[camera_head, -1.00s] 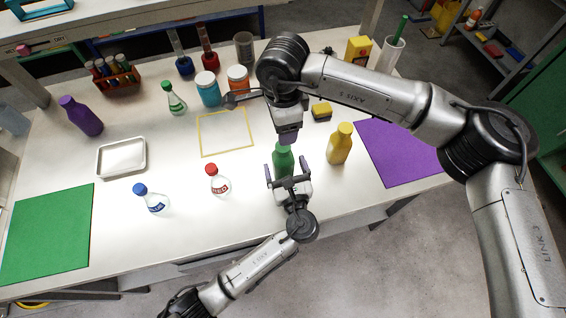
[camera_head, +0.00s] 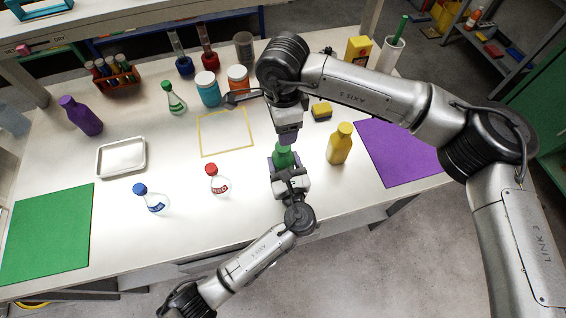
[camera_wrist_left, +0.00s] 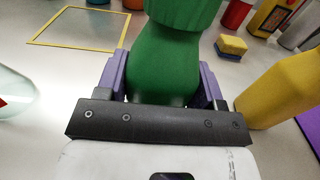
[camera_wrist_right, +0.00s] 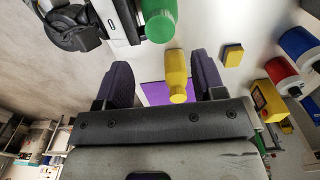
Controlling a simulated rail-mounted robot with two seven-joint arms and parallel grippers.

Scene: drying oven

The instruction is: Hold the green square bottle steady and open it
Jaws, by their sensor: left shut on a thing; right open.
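The green bottle (camera_head: 283,156) stands upright near the front edge of the table; its capped top is partly hidden by my right arm in the head view. My left gripper (camera_head: 284,166) is shut on its body from the front. In the left wrist view the green bottle (camera_wrist_left: 165,65) sits between the purple fingers, its ribbed green cap above them. My right gripper (camera_head: 288,137) hangs above and just behind the bottle, its fingers mostly hidden in the head view. In the right wrist view its fingers (camera_wrist_right: 163,80) are open and empty, with the green bottle (camera_wrist_right: 158,18) beyond them at the top.
A yellow bottle (camera_head: 340,144) stands close to the right of the green one. A red-capped bottle (camera_head: 216,180) stands to the left, and a yellow sponge (camera_head: 321,111) lies behind. A purple mat (camera_head: 398,152) is at right. The yellow outlined square (camera_head: 227,133) is empty.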

